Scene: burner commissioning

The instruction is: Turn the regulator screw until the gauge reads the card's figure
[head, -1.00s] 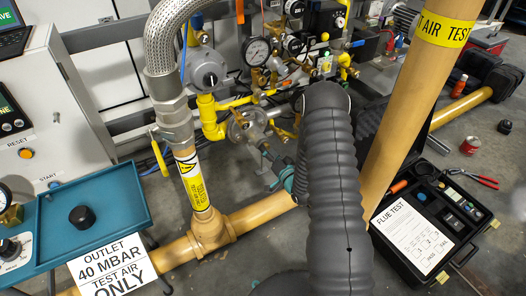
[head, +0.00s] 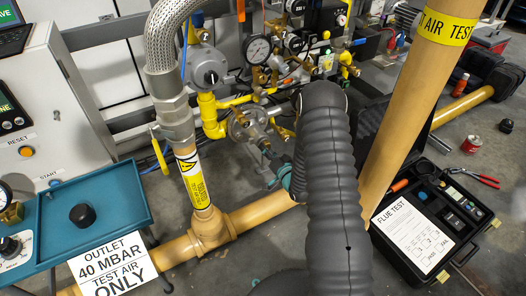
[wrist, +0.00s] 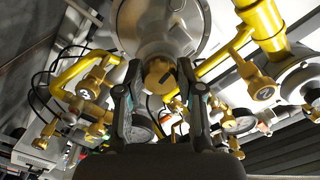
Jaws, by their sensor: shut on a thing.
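The grey regulator (head: 246,122) sits on the yellow pipework in the head view, and its round body fills the top of the wrist view (wrist: 165,28). Its brass screw (wrist: 158,76) points towards my wrist camera, with a dark slot or mark on its end. My gripper (wrist: 159,88) has one finger on each side of the screw and is shut on it. The card (head: 112,268) reads "OUTLET 40 MBAR TEST AIR ONLY" and lies at the lower left.
A thick tan pipe (head: 410,100) rises right of my arm. A braided hose (head: 170,40) stands at the left. Yellow pipes and brass valves (wrist: 92,80) crowd around my fingers. A teal tray (head: 120,215) and an open flue test case (head: 430,225) flank the floor.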

